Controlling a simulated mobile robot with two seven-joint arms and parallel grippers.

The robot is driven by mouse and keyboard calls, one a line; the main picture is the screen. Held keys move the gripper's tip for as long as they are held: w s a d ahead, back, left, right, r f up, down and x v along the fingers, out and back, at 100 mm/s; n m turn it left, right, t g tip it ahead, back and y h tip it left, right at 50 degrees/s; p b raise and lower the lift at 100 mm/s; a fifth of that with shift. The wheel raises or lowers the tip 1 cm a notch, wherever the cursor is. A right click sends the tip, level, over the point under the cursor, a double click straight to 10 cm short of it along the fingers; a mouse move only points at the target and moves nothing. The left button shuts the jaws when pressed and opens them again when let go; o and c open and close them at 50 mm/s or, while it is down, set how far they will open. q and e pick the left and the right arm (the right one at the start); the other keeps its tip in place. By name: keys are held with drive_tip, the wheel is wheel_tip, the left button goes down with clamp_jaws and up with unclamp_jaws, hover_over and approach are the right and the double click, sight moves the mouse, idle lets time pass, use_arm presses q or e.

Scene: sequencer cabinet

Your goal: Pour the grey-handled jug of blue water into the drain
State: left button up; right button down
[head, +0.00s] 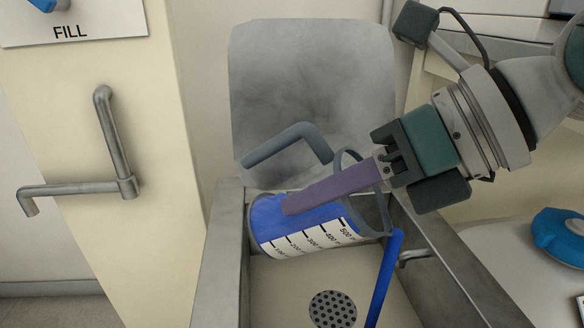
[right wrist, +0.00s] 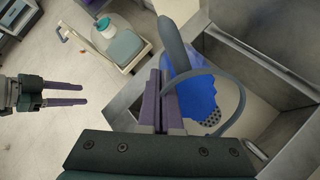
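The clear jug (head: 300,225) with a white measuring scale lies tipped on its side over the sink basin, its mouth to the right. Blue water is inside, and a blue stream (head: 385,275) falls from its mouth, passing right of the drain (head: 333,308) in the head view. Where it lands is out of frame. The grey handle (head: 285,143) is uppermost; it also shows in the right wrist view (right wrist: 174,45). My right gripper (head: 300,200) is closed at the jug's handle side; the exact contact is hidden. My left gripper (right wrist: 84,94) is open and empty, away from the jug.
The metal sink walls (head: 228,255) surround the jug closely, with a grey back panel (head: 312,90) behind. A bent metal pipe (head: 118,150) is on the left panel under a FILL sign (head: 90,20). A blue round object (head: 560,240) sits at right.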

drive_tip(key=shift+s+d+f+y+b, duration=0.1)
drive_tip(key=shift+d+y+b, duration=0.3)
drive_tip(key=shift+b, duration=0.8)
drive_tip(key=shift+t+y+b, duration=0.4)
drive_tip(key=shift+y+b, duration=0.1)
drive_tip(key=shift+b, duration=0.25)
drive_tip(key=shift+s, duration=0.1)
drive_tip(key=shift+r, duration=0.2)
drive_tip(key=shift+b, duration=0.35)
